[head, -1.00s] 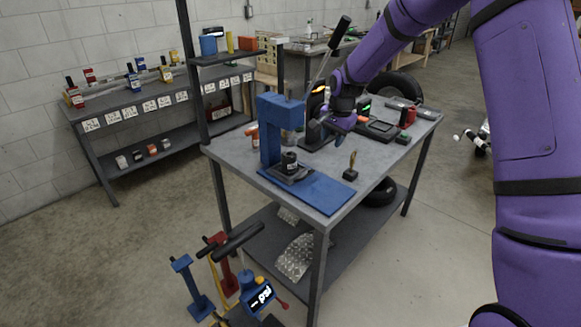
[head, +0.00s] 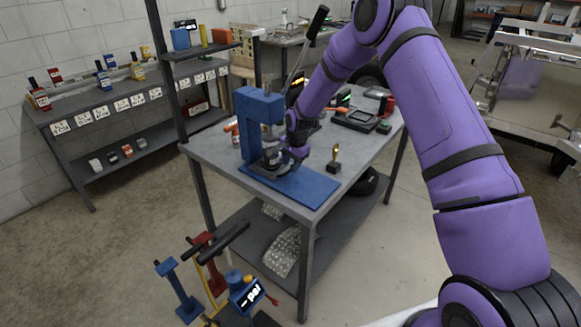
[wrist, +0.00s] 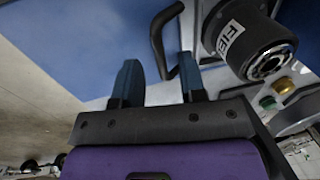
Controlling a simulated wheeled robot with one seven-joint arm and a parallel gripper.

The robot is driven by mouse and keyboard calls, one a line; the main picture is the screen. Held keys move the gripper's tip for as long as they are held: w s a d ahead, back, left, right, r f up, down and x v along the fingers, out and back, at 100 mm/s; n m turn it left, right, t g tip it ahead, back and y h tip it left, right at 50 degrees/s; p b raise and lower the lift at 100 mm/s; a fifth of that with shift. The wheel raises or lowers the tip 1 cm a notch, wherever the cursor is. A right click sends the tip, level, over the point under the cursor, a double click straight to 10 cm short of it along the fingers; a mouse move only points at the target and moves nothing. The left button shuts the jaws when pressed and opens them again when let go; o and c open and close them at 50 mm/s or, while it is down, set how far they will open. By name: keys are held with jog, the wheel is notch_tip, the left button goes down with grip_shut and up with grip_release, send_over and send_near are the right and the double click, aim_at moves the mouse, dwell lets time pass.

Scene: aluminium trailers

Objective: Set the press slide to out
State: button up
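The blue press (head: 246,125) stands on the grey workbench, with its flat blue base plate (head: 312,187) running forward. Its grey slide lies low at the press opening, mostly hidden by my gripper (head: 284,163) in the head view. In the wrist view a bent black handle (wrist: 158,40) shows between the two fingers of my gripper (wrist: 158,78). The fingers are apart, with a gap on the left finger's side; contact on the right is unclear. A dark cylinder with a white label (wrist: 232,38) stands on the slide's pale metal (wrist: 212,82), right of the fingers.
A small brass-topped stamp (head: 334,160) stands on the bench right of the base plate. The press lever (head: 306,45) rises behind the press. A shelf post (head: 166,75) stands at the bench's left end. Black trays (head: 355,118) lie farther back.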

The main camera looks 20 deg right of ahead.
jog(key=shift+w+a+f, duration=0.1)
jog(key=shift+w+f, duration=0.05)
jog(key=shift+f, duration=0.85)
grip_shut()
jog(key=s+d, duration=0.3)
jog(key=s, duration=0.1)
jog(key=s+d, duration=0.3)
jog(key=s, duration=0.2)
jog(key=s+d, duration=0.3)
jog(key=s, duration=0.1)
jog(key=shift+s+d, duration=0.15)
jog(key=shift+d, duration=0.15)
grip_release()
jog(key=shift+s+d, duration=0.1)
jog(key=shift+d, duration=0.05)
